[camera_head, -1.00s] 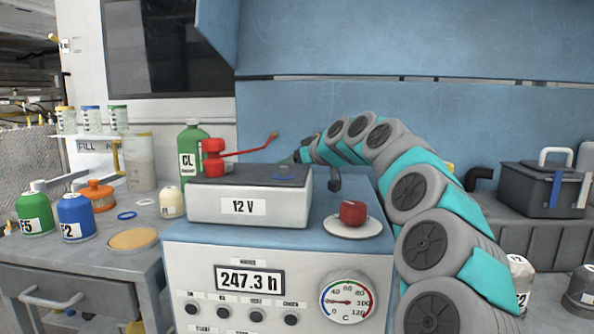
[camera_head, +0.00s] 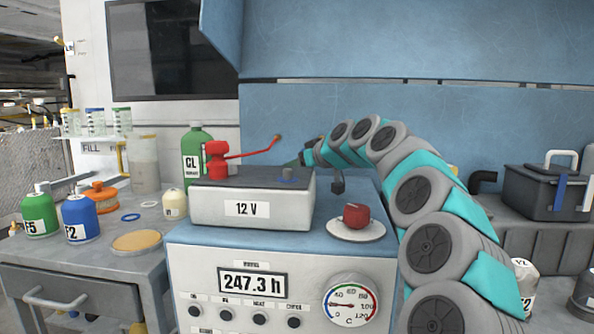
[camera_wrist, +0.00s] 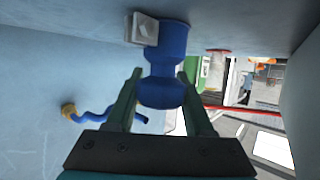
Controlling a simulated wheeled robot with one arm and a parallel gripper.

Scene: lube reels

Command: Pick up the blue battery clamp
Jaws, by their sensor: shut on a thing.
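The blue battery clamp (camera_wrist: 165,65) fills the upper middle of the wrist view, a thick blue body with a narrower waist. My gripper (camera_wrist: 160,88) has one finger on each side of its lower end and is shut on it. A pale square piece (camera_wrist: 142,29) sits at the clamp's upper left. In the head view my gripper (camera_head: 304,156) is behind the right end of the 12 V battery (camera_head: 250,208), small and partly hidden. I cannot make out the held clamp there.
A red clamp (camera_head: 216,160) with a red cable stands on the battery's left end. A green bottle (camera_head: 195,150) stands behind the battery. A wavy blue cable (camera_wrist: 95,117) shows left of my gripper.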

